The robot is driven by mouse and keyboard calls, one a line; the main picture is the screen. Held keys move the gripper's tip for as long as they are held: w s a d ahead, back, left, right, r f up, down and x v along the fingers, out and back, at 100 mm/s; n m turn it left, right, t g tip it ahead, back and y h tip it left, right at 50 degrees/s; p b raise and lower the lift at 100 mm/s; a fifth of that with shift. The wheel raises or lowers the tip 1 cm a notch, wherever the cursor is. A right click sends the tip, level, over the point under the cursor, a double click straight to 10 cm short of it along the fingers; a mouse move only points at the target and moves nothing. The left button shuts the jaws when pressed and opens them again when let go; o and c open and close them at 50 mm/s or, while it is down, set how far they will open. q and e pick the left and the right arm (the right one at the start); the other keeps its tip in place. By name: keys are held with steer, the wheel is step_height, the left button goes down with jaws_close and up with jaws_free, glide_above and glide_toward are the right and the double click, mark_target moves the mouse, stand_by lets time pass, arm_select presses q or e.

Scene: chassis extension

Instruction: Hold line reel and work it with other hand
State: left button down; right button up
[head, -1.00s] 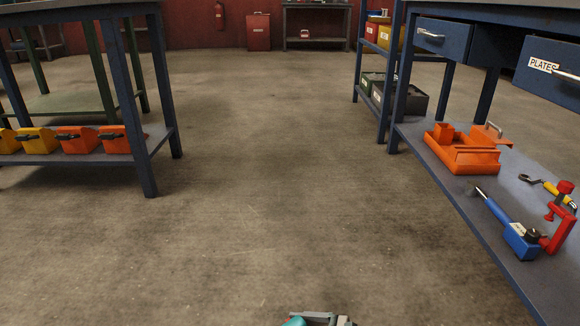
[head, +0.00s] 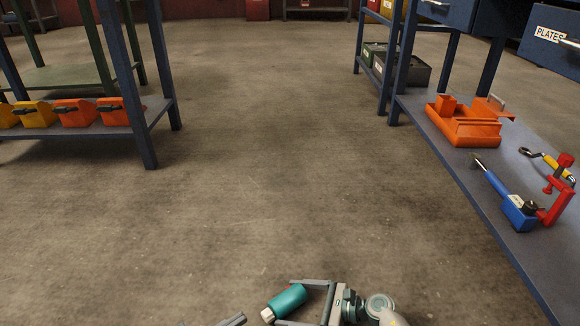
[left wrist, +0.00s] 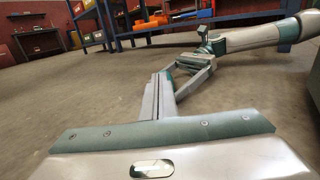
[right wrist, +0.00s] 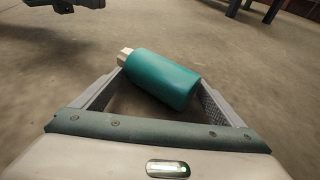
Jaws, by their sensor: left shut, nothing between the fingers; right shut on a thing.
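The line reel appears to be the teal cylinder with a pale cap (head: 287,302) at the bottom of the head view. My right gripper (head: 297,302) is shut on it, with a finger on each side. In the right wrist view the reel (right wrist: 163,78) lies slanted between the fingers, cap to the upper left. My left gripper (head: 236,319) is just left of the cap, apart from it, mostly cut off by the frame edge. In the left wrist view its fingers (left wrist: 160,95) are together and empty, with my right arm beyond them.
A blue bench at right holds an orange tray (head: 465,130), a blue-handled tool (head: 508,205) and a red clamp (head: 556,193) on its lower shelf. A bench (head: 148,150) at left holds several orange and yellow bins (head: 75,113). The floor between is clear.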

arm_select(q)
steer(key=shift+r, duration=0.9)
arm_select(e)
steer(key=shift+f, duration=0.1)
steer(key=o, duration=0.5)
steer(key=shift+o, duration=0.2)
steer(key=v, duration=1.2)
steer(key=shift+s, duration=0.1)
